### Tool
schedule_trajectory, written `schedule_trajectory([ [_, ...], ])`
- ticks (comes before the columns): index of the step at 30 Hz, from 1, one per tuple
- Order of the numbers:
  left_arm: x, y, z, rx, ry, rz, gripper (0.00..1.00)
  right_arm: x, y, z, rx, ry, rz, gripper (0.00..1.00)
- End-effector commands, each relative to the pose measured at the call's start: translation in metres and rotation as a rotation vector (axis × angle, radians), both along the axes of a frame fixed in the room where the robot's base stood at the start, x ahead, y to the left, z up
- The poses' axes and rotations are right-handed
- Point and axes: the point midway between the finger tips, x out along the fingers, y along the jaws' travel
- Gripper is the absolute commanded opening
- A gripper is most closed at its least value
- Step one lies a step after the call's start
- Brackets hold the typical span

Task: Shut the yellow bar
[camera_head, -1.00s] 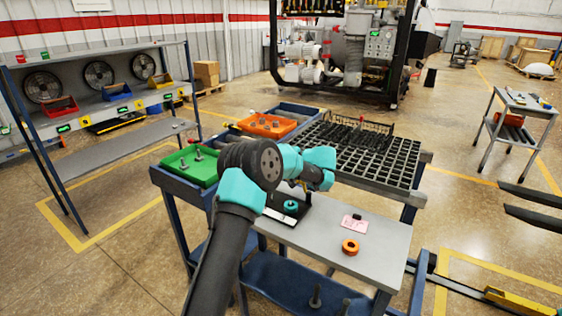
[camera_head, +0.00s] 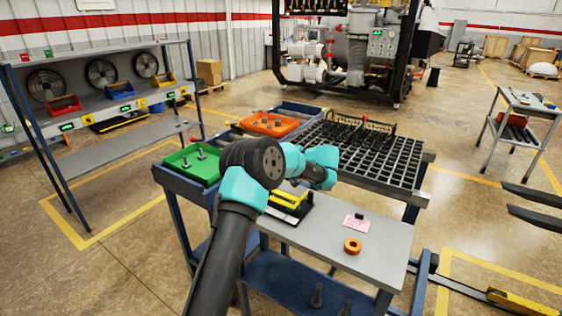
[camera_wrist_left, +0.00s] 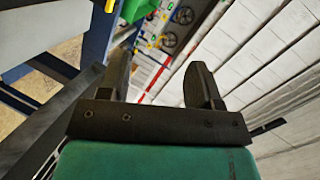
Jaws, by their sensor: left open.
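The yellow bar (camera_head: 290,197) lies low across a small black fixture on the grey workbench top (camera_head: 335,238), partly hidden behind my left arm. I cannot tell whether it is fully seated. My left gripper (camera_head: 318,176) is above and slightly right of the bar, apart from it; its fingers are hard to make out in the head view. In the left wrist view my left gripper (camera_wrist_left: 160,75) has its two dark fingers spread with nothing between them. My right gripper is out of view.
A green tray (camera_head: 193,164) and an orange tray (camera_head: 268,124) with parts stand at the bench's back left. A black grid rack (camera_head: 375,155) fills the back right. An orange ring (camera_head: 352,246) and a pink card (camera_head: 356,222) lie on the clear front right.

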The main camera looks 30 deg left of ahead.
Motion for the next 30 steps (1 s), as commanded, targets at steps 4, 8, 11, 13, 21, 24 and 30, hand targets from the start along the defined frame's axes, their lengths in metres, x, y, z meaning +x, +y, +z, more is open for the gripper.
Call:
schedule_trajectory([
  [4, 0.001, -0.013, 0.004, 0.0, -0.001, -0.002, 0.58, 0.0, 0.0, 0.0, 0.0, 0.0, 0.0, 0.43],
  [8, 0.002, -0.032, 0.01, 0.0, -0.001, -0.003, 0.58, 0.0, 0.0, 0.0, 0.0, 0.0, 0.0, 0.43],
  [11, 0.003, -0.05, 0.015, -0.001, -0.001, -0.003, 0.58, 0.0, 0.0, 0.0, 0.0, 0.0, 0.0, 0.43],
  [13, 0.004, -0.063, 0.019, 0.0, -0.001, -0.003, 0.58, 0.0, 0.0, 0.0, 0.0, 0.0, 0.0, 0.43],
  [21, 0.007, -0.112, 0.035, 0.0, -0.002, -0.003, 0.58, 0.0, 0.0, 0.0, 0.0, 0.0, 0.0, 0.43],
  [24, 0.008, -0.13, 0.041, 0.0, -0.002, -0.003, 0.58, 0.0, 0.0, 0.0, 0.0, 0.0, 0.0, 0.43],
  [30, 0.009, -0.156, 0.049, -0.001, -0.001, -0.001, 0.58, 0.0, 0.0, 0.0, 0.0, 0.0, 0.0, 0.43],
])
